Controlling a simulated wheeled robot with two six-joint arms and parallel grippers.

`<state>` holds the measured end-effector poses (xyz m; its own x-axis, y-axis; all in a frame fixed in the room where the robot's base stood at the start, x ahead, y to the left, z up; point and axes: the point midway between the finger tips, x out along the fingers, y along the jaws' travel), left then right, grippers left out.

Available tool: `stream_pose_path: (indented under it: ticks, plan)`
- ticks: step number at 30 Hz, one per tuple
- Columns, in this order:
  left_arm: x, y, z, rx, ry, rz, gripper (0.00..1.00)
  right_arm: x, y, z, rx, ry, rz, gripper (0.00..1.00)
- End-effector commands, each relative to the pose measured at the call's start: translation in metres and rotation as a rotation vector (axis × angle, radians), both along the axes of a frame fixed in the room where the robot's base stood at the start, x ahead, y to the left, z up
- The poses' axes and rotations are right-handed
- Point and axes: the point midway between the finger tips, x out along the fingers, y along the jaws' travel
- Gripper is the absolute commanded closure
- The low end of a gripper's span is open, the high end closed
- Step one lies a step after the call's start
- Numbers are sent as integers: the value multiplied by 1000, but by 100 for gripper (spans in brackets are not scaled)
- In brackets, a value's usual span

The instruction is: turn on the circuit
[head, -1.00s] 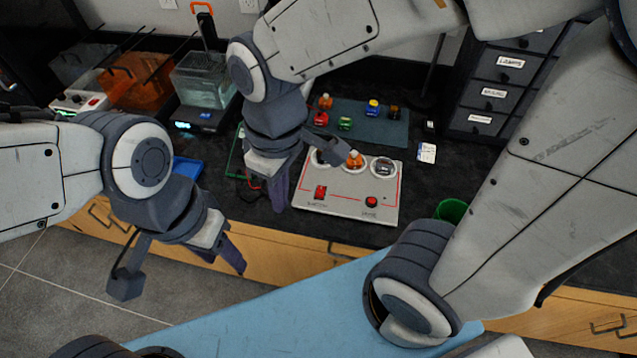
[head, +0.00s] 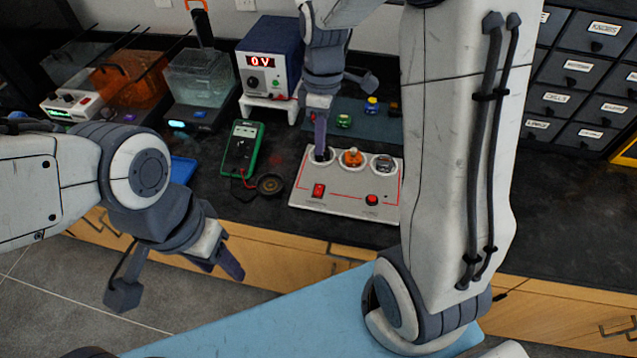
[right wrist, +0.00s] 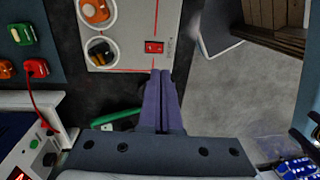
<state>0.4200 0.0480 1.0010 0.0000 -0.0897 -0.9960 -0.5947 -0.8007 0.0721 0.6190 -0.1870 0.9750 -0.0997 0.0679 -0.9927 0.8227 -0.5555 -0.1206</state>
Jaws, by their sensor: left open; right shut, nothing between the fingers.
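The circuit board (head: 345,208) is a pale panel on the dark bench. A red rocker switch (head: 318,190) is at its front left and a round red part (head: 372,200) at its front right. An orange component (head: 352,157) sits in the middle socket and a dark one in the right socket (head: 383,164). My right gripper (head: 320,158) is shut and empty, covering part of the left socket in the head view. In the right wrist view, its fingertips (right wrist: 160,73) appear just short of the switch (right wrist: 153,47); contact is not visible. My left gripper (head: 182,278) is open, away from the board.
A green multimeter (head: 241,149) and a dark round part (head: 270,184) lie left of the board. A blue power supply (head: 269,55) reading "0 V" stands behind. Labelled drawers (head: 575,95) stand at right. Bare bench lies right of my right arm.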

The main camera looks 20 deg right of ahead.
Motion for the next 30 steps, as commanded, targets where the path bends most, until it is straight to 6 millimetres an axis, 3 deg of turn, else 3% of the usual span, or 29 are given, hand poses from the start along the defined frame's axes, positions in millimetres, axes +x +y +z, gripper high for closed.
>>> stream_pose_path:
  ticks: [15, 21, 30]
  plan:
    - [0, 0, -5, 0, 0, 0, 50, -12, 7, -103, 0, 6, -1, 100]
    - [0, 0, -5, 0, 0, 0, 50, -13, 9, -122, 0, 3, 1, 100]
    - [0, 0, -5, 0, 0, 0, 50, -13, 9, -126, -1, 1, 0, 100]
